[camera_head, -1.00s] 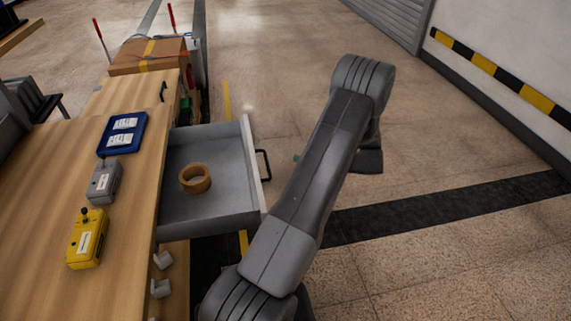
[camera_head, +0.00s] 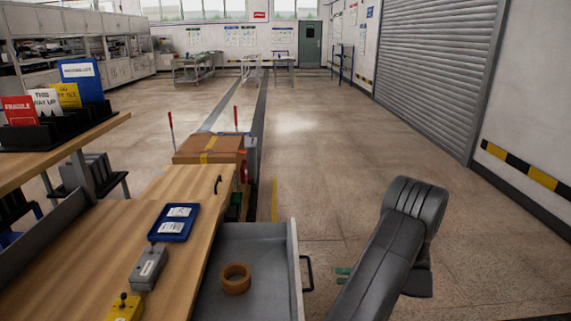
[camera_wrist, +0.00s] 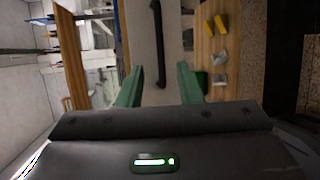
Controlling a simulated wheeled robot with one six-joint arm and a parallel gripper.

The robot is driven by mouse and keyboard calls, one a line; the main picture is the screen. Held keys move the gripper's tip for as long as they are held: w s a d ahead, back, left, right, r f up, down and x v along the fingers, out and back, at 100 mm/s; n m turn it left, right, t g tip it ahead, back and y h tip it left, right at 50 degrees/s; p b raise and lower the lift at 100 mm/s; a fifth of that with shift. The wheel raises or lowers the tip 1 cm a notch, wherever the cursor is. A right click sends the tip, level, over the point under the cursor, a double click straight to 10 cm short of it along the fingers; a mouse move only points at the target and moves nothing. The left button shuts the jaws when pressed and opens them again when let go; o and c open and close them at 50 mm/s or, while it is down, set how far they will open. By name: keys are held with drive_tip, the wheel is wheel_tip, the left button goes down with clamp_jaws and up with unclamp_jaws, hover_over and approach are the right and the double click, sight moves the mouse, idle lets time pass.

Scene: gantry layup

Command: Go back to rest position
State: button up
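My arm is extended forward at the right of the head view, over the floor beside the workbench. The green fingers of my gripper (camera_head: 343,275) show partly at the arm's left edge, a little to the right of the drawer handle (camera_head: 307,273). In the wrist view my gripper (camera_wrist: 159,84) is open, its green fingers apart with nothing held. The black handle (camera_wrist: 160,45) and pale drawer front (camera_wrist: 143,40) appear beyond and between the fingers, apart from them.
The grey drawer (camera_head: 270,240) is open, with a brown tape roll (camera_head: 235,279) inside. A blue case (camera_head: 174,223), grey controller (camera_head: 148,266) and yellow controller (camera_head: 124,308) lie on the workbench (camera_head: 95,240). A cardboard box (camera_head: 210,149) stands behind. Floor to the right is clear.

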drive_tip(key=x, duration=1)
drive_tip(key=shift+a, duration=0.25)
